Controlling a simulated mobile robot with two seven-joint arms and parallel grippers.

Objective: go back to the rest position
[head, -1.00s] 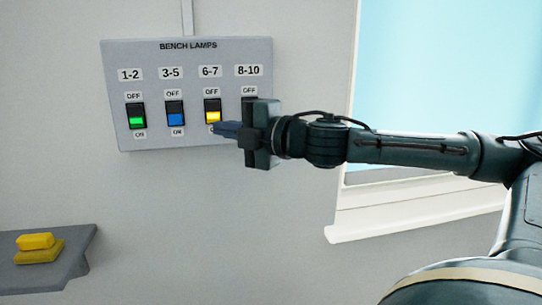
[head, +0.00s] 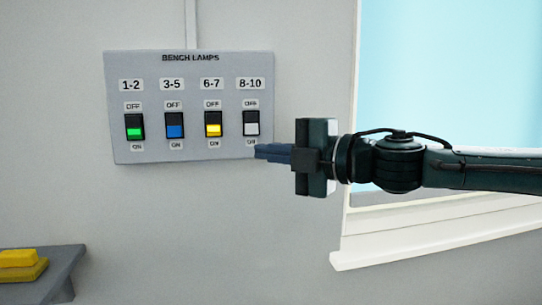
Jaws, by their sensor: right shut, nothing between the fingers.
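My right gripper (head: 262,152) is shut and empty. It points left, its tips just below the 8-10 switch and in front of the lower right part of the lamp panel. The "BENCH LAMPS" panel (head: 190,75) is on the wall. It has a green switch (head: 135,133) under 1-2, a blue switch (head: 175,131) under 3-5, a yellow switch (head: 213,130) under 6-7 and a white switch (head: 251,128) under 8-10. The ON label under 8-10 is partly hidden by my fingertips. I cannot tell whether the tips touch the panel. My left gripper is not in view.
A window (head: 450,80) with a white sill (head: 430,245) is behind my right arm. The wall below the panel is clear.

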